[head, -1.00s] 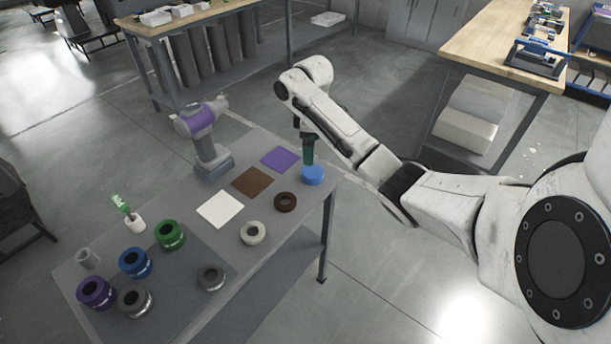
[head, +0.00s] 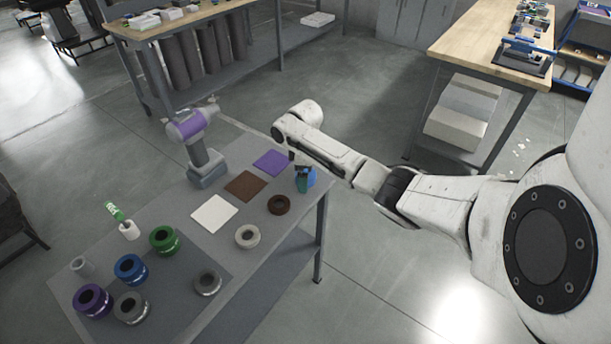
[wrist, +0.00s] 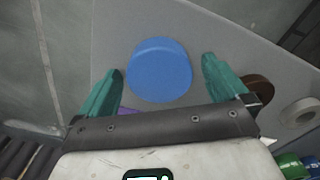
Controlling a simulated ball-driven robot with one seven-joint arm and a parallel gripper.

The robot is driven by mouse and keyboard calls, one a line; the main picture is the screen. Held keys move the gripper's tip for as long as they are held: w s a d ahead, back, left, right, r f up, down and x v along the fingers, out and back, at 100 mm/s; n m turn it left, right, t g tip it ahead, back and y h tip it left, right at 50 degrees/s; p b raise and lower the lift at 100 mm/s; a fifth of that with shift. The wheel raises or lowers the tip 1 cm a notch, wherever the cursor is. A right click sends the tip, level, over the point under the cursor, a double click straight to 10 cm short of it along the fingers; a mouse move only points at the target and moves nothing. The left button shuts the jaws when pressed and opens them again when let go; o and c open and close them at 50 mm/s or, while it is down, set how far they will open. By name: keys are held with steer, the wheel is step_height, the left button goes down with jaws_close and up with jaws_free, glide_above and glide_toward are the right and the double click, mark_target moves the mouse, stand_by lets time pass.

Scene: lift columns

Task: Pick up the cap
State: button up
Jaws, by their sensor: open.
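The cap, a round blue disc (wrist: 159,71), sits on the grey table near its far right corner. In the head view the blue cap (head: 312,178) is partly hidden by my gripper. My gripper (wrist: 162,80) is open, with a green finger on each side of the cap and a gap to each. In the head view my gripper (head: 304,174) is at the cap, with its fingers low near the table top. I cannot tell how far the fingertips are above the table.
A brown ring (head: 279,204) and a light grey ring (head: 247,236) lie near the cap. Purple (head: 271,161), brown (head: 245,186) and white (head: 214,212) squares lie on the table, by a grey-purple device (head: 200,150). Several coloured rings stand at the front left.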

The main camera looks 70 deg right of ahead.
steer(key=shift+c, duration=0.5)
steer(key=c, duration=1)
steer(key=shift+r, duration=0.1)
steer(key=shift+c, duration=0.2)
steer(key=shift+r, duration=0.25)
step_height(320, 180, up, 2)
steer(key=shift+w+r+b, duration=0.1)
steer(key=shift+b, duration=0.35)
steer(key=s+a+r+p, duration=0.7)
steer(key=s+a+r, duration=0.1)
steer(key=s+r, duration=0.2)
steer(key=shift+s+a, duration=0.25)
steer(key=shift+s, duration=0.35)
